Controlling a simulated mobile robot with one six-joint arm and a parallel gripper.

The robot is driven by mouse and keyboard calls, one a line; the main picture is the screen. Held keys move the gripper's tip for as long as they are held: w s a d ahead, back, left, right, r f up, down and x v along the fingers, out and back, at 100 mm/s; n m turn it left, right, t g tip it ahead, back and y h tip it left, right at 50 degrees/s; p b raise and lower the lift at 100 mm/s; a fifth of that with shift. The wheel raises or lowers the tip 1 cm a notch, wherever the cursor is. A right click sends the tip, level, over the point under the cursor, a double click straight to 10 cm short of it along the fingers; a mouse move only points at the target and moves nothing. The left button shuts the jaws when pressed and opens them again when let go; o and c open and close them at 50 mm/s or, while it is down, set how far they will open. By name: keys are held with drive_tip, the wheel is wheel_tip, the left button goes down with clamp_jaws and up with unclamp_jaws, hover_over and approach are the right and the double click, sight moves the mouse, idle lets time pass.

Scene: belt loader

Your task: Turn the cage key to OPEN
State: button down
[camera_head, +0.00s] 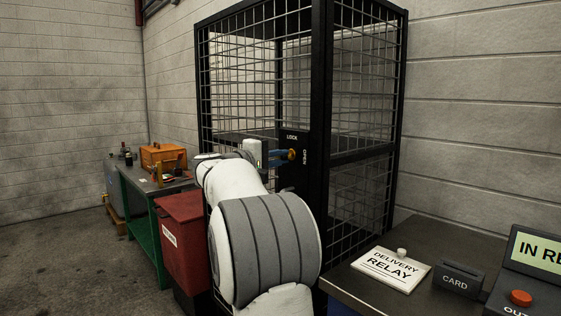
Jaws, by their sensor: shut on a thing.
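The black wire-mesh cage (322,90) stands against the back wall. Its black lock plate (290,176) is on the front by the corner post, with LOCK printed above the key and OPEN printed sideways to its right. The cage key (292,155) shows as a small orange-brass part at the plate. My gripper (284,156) reaches it from the left, with its bluish fingers shut on the key. The fingers partly hide the key, so I cannot tell which label it points to.
A red bin (184,235) stands left of my arm. Behind it, a green-framed bench (140,194) carries an orange box (162,156). At the right, a dark table (420,233) bears a DELIVERY RELAY plate (390,268), a CARD slot box (459,278) and a panel with a red button (521,298).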

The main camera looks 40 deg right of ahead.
drive_tip(key=c, duration=1.5)
unclamp_jaws()
drive_tip(key=a, duration=0.8)
drive_tip(key=shift+s, duration=0.25)
drive_tip(key=shift+d, duration=0.1)
drive_tip(key=s+a+f+y+p, duration=0.4)
drive_tip(key=s+a+y+p, duration=0.2)
drive_tip(key=s+a, duration=0.2)
drive_tip(key=s+a+f+y+p, duration=0.4)
drive_tip(key=s+a+y+p, duration=0.2)
drive_tip(key=s+a, duration=0.3)
drive_tip(key=s+a+f+t+y+p, duration=0.1)
drive_tip(key=s+a+f+y+p, duration=0.3)
drive_tip(key=s+a, duration=0.5)
drive_tip(key=shift+s+a+f+m+y+p, duration=0.15)
drive_tip(key=shift+s+m+y+p, duration=0.1)
drive_tip(key=shift+y+p, duration=0.4)
drive_tip(key=shift+s+d+f+m+y+p, duration=0.15)
drive_tip(key=shift+s+y+p, duration=0.15)
drive_tip(key=shift+p, duration=0.5)
